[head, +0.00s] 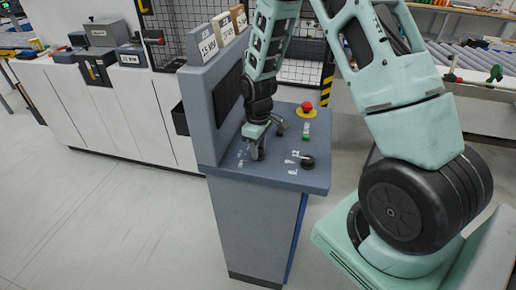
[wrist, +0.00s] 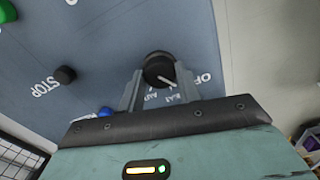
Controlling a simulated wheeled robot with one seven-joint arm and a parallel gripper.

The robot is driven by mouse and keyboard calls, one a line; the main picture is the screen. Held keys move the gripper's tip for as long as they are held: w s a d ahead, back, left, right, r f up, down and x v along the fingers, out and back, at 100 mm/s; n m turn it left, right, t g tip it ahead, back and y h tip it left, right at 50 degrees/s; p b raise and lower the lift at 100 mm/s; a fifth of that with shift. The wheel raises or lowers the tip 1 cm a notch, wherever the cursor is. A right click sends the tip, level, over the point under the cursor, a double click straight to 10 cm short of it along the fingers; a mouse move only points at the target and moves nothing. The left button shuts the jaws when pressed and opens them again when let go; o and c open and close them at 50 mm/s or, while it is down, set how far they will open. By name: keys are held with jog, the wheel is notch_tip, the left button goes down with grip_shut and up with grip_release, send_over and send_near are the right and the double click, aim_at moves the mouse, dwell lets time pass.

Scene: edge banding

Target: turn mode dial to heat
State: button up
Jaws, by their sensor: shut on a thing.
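The mode dial (wrist: 158,68) is a round black knob with a white pointer line, on the blue-grey panel top. In the wrist view my gripper (wrist: 159,82) has one finger on each side of it and is shut on it. Other lettering below the knob is partly hidden and hard to read. In the head view my gripper (head: 258,152) reaches down to the left part of the console top and hides the mode dial.
The wrist view shows a black STOP button (wrist: 65,75) and a blue button (wrist: 104,112) close by.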

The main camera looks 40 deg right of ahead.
jog(key=m+b, duration=0.1)
jog(key=m, duration=0.5)
jog(key=shift+m, duration=0.3)
jog(key=shift+b, duration=0.3)
jog(key=o, duration=1)
jog(key=shift+r, duration=0.15)
notch_tip(320, 180, up, 17)
jog(key=b, duration=0.3)
